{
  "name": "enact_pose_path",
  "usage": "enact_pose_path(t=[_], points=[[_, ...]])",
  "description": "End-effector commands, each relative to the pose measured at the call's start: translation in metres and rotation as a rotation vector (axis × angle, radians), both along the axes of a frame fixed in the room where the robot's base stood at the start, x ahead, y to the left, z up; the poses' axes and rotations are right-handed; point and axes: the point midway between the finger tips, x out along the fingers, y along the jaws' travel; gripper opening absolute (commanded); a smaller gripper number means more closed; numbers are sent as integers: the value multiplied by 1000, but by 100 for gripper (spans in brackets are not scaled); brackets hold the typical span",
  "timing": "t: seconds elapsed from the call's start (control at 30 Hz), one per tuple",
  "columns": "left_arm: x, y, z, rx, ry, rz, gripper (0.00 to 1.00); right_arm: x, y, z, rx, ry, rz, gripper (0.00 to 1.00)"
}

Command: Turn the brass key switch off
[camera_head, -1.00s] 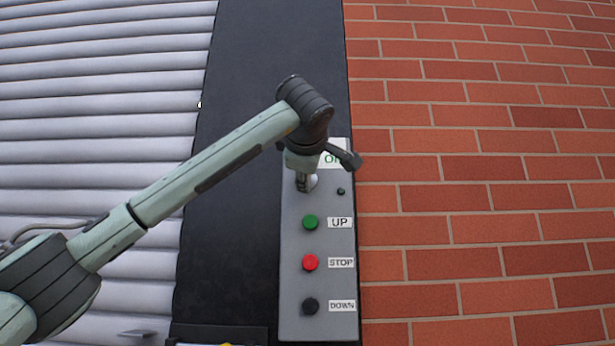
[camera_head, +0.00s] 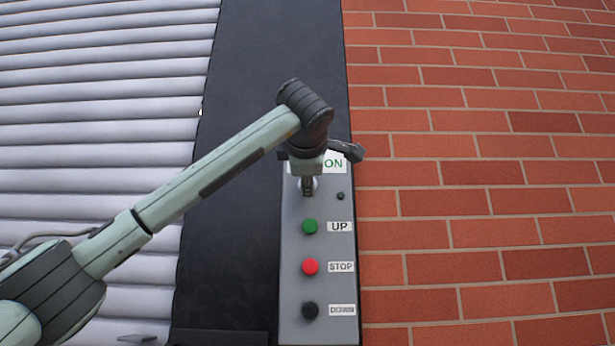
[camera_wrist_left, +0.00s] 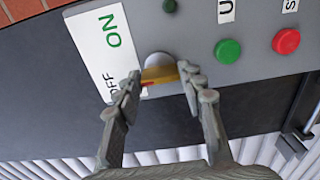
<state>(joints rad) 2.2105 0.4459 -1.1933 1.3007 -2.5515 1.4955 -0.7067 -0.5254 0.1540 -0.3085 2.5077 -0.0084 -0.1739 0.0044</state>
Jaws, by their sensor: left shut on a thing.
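The brass key (camera_wrist_left: 160,75) sits in a round pale lock on the grey control panel (camera_head: 291,290). In the left wrist view its bar lies across the gap between my fingers. My left gripper (camera_wrist_left: 163,84) is shut on the key; it also shows in the head view (camera_head: 308,186), where it hides the key. A white label (camera_wrist_left: 100,45) beside the lock reads ON and OFF. In the head view my wrist covers part of this label, leaving ON readable. My right gripper is in neither view.
Below the key are a green UP button (camera_head: 310,227), a red STOP button (camera_head: 310,267) and a black DOWN button (camera_head: 310,310). A small dark knob (camera_head: 340,196) is right of the key. A brick wall (camera_head: 480,200) and a grey shutter (camera_head: 90,110) flank the panel.

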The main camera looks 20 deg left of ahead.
Motion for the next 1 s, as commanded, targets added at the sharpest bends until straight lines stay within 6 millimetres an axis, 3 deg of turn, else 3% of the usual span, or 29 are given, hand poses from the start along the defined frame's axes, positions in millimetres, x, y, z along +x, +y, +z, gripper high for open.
enact_pose_path(t=[0.03, 0.07, 0.23, 0.63, 1.0], points=[[0, 0, -1, -2, 1, 0, 10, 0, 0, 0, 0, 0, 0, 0], [0, 0, -1, -2, 1, 0, 40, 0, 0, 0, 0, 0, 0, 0], [0, 0, 0, -1, 1, 0, 60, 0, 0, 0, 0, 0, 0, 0], [-9, -3, 1, 2, -2, -2, 60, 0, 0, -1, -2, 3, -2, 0], [-80, -25, 1, 2, -3, -2, 60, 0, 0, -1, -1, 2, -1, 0]])
